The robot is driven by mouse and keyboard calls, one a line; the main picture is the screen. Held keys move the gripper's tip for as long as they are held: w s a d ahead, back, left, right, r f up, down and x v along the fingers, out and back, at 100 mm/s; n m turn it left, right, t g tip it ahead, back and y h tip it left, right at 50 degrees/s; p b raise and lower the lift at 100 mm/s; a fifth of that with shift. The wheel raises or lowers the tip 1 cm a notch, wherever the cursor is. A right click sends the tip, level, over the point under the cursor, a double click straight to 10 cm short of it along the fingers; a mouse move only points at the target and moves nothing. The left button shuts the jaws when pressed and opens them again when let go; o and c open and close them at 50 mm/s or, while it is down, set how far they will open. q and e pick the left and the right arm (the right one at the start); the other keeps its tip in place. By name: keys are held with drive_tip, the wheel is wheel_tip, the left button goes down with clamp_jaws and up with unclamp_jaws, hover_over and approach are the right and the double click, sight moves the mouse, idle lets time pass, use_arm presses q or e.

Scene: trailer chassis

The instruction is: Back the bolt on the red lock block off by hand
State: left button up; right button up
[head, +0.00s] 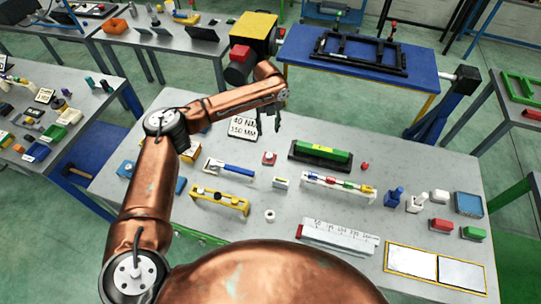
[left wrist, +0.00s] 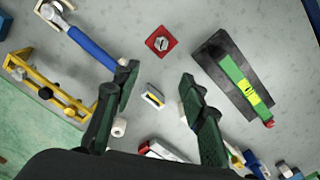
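The red lock block (head: 269,160) is a small red square on the grey table, below my left gripper's fingertips in the head view. In the left wrist view the red block (left wrist: 150,52) lies beyond and between the fingertips, with a grey hex bolt head (left wrist: 160,43) in its middle. My left gripper (head: 268,128) points down above the table. How far the bolt is screwed in cannot be told. My right gripper is not in view.
A blue-handled hammer (head: 232,167), a yellow rack (head: 219,201), a small white-and-yellow block (head: 281,182) and a green-topped black block (head: 321,155) stand around the red block. A white ring (head: 269,215) lies nearer. A torque sign (head: 244,129) stands behind. Bare table lies between them.

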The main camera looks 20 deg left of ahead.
use_arm(q)
drive_tip(key=b, duration=0.8)
hover_over(269, 155)
wheel_tip(269, 155, down, 10)
drive_tip(key=shift+f, duration=0.6)
wheel_tip(269, 155, down, 6)
drive_tip(key=shift+f, duration=0.8)
drive_tip(key=shift+c, duration=0.6)
clamp_jaws()
